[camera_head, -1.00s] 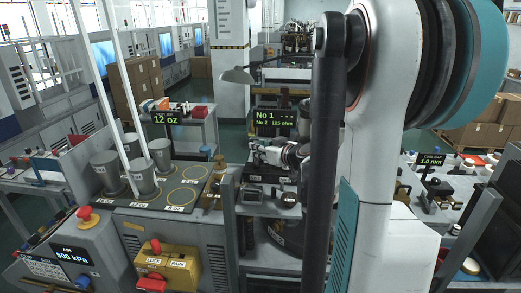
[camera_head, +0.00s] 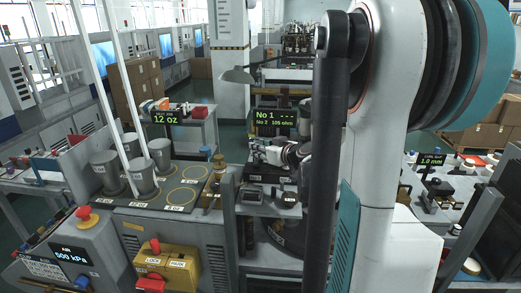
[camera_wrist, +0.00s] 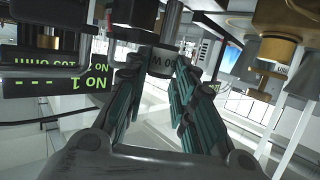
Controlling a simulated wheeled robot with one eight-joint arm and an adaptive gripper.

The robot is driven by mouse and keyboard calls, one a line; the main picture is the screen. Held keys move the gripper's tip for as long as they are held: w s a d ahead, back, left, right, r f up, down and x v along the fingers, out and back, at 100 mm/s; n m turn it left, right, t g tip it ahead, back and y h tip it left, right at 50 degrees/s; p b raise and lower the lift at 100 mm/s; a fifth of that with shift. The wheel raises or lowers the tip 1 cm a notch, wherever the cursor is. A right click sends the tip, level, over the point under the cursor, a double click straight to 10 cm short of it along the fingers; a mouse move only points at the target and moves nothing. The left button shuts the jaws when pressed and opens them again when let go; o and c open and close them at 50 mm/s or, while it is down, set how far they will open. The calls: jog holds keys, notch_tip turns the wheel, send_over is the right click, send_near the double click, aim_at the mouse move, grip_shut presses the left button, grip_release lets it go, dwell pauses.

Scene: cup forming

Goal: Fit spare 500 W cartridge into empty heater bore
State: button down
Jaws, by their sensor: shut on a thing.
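In the head view, my gripper (camera_head: 258,153) is small and sits just below the green-lettered display (camera_head: 275,118), which reads No 1 with dashes and No 2 105 ohm. The cartridge is too small to make out there. I cannot pick out the empty heater bore in either view.
Brass-coloured fittings (camera_wrist: 277,18) hang close at the upper right of the wrist view. In the head view, grey cups (camera_head: 142,176) and ringed places stand on the bench to the left. A yellow lock box (camera_head: 180,265) is at the front. My arm blocks the centre right.

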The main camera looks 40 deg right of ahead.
aim_at(258, 159)
jog(key=shift+f+b, duration=1.95)
jog(key=shift+f, duration=0.25)
jog(key=c, duration=1.3)
grip_release()
jog(key=v, duration=1.2)
